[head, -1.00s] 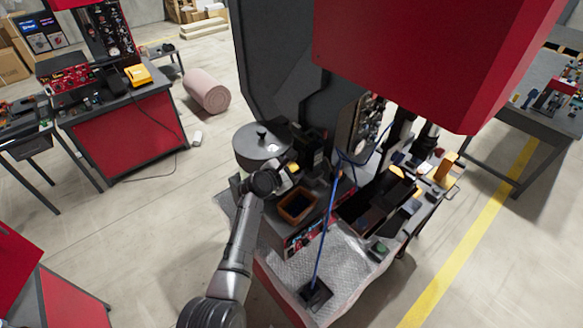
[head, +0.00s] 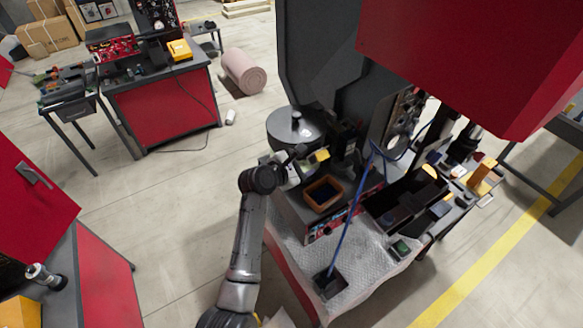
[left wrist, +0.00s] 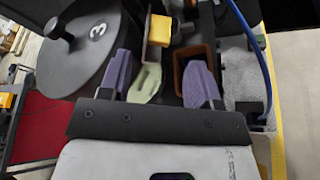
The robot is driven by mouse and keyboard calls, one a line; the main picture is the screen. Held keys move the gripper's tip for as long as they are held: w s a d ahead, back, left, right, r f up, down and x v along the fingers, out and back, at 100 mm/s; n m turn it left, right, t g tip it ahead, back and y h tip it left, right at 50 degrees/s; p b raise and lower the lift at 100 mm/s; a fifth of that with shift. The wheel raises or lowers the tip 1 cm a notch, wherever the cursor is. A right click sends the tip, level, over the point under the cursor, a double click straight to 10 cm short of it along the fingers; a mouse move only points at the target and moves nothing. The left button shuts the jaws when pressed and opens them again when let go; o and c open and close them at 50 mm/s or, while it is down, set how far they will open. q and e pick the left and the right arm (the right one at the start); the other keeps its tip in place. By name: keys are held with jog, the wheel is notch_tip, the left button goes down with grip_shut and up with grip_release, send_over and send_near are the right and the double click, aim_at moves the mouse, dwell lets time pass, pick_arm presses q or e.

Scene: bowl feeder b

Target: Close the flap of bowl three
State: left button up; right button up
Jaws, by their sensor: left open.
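Bowl three is the round dark grey bowl (head: 290,125) with a lid and knob; its white "3" is readable in the left wrist view (left wrist: 85,55). A yellow block or plate (left wrist: 160,30) stands beside it and also shows in the head view (head: 322,155); I cannot tell for sure whether it is the flap. My left gripper (head: 300,165) is in front of the bowl, at its lower right. In the left wrist view its two purple-grey fingers (left wrist: 160,70) are apart. A pale green piece (left wrist: 147,84) shows between them, apparently not gripped. My right gripper is not in view.
A brown open box (head: 323,193) sits right of the gripper. A blue cable (head: 349,220) runs down to a dark block on bubble wrap (head: 300,245). A large red housing (head: 450,60) hangs overhead. Black bins (head: 405,205) stand to the right. Open floor lies left.

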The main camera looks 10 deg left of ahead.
pick_arm(q)
jog(key=shift+v, duration=2.3)
